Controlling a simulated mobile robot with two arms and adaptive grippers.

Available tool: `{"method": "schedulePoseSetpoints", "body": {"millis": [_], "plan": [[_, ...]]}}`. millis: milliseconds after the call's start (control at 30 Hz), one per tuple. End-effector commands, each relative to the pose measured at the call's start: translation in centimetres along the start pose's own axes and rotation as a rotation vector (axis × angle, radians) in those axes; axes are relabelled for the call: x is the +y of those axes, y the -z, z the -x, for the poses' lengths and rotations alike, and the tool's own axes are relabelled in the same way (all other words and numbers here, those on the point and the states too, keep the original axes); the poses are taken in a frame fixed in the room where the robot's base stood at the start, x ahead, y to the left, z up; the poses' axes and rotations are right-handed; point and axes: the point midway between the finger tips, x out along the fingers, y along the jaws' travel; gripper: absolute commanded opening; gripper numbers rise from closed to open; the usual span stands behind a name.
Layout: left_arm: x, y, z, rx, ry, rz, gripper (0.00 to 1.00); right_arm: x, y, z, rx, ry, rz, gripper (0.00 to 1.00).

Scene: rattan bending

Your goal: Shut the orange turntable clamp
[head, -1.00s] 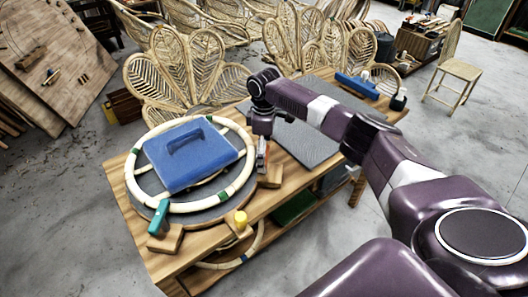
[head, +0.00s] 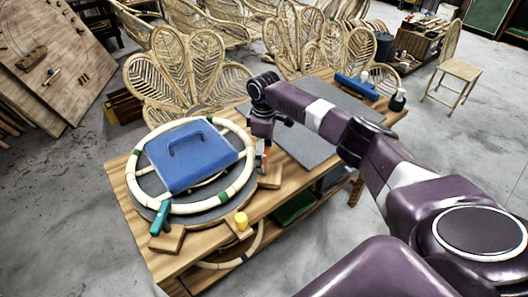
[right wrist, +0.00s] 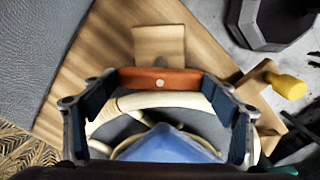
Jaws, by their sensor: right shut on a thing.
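The orange clamp (right wrist: 160,80) lies across the right wrist view as an orange bar with a pale round spot, between the two fingers of my right gripper (right wrist: 157,98). My right gripper is shut on it. In the head view the gripper (head: 262,146) is at the right rim of the round grey turntable (head: 212,213), and hides most of the clamp. The clamp's wooden block (head: 270,178) shows beside it. A pale rattan ring (head: 181,208) with green bands lies on the turntable. My left gripper is not in view.
A blue case-like block (head: 190,165) with a handle sits within the ring. A teal-handled clamp (head: 160,218) and a yellow knob (head: 241,220) stand at the workbench's (head: 120,180) near side. A grey mat (head: 310,140) to the right is mostly clear.

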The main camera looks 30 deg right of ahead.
Motion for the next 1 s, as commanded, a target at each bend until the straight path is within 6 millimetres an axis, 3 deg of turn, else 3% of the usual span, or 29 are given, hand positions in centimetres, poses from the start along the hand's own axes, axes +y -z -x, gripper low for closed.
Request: {"method": "schedulePoseSetpoints", "body": {"millis": [400,1000], "plan": [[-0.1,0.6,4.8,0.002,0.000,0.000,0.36,-0.1,0.1,0.5,0.000,0.003,-0.363,0.55],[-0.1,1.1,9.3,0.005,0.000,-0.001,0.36,-0.1,0.1,0.4,-0.001,0.002,-0.933,0.55]]}}
